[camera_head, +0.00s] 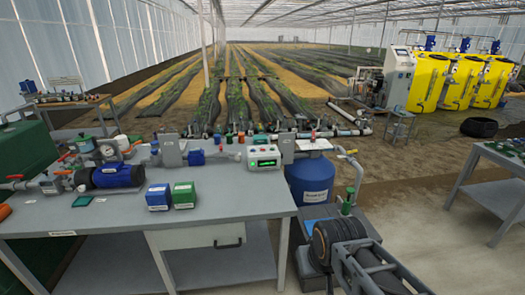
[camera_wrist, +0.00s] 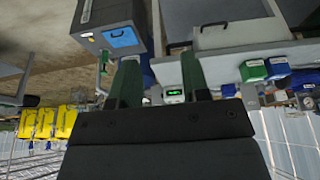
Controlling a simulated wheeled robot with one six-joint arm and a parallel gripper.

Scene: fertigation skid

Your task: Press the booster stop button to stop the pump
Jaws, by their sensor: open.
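A small white control box (camera_head: 264,158) with a lit green display stands at the right end of the grey workbench. Small buttons sit along its top, red among them; their labels are too small to read. A pump with a blue motor (camera_head: 118,176) stands on the bench's left part. In the wrist view, which is upside down, my gripper (camera_wrist: 160,75) is open, with two dark green fingers apart and nothing between them. The control box (camera_wrist: 174,96) appears beyond the fingers, near the right one, not touching. My gripper is not clearly visible in the head view.
Blue (camera_head: 158,196) and green (camera_head: 184,194) boxes sit on the workbench (camera_head: 235,195). Yellow tanks (camera_head: 428,82) stand farther back.

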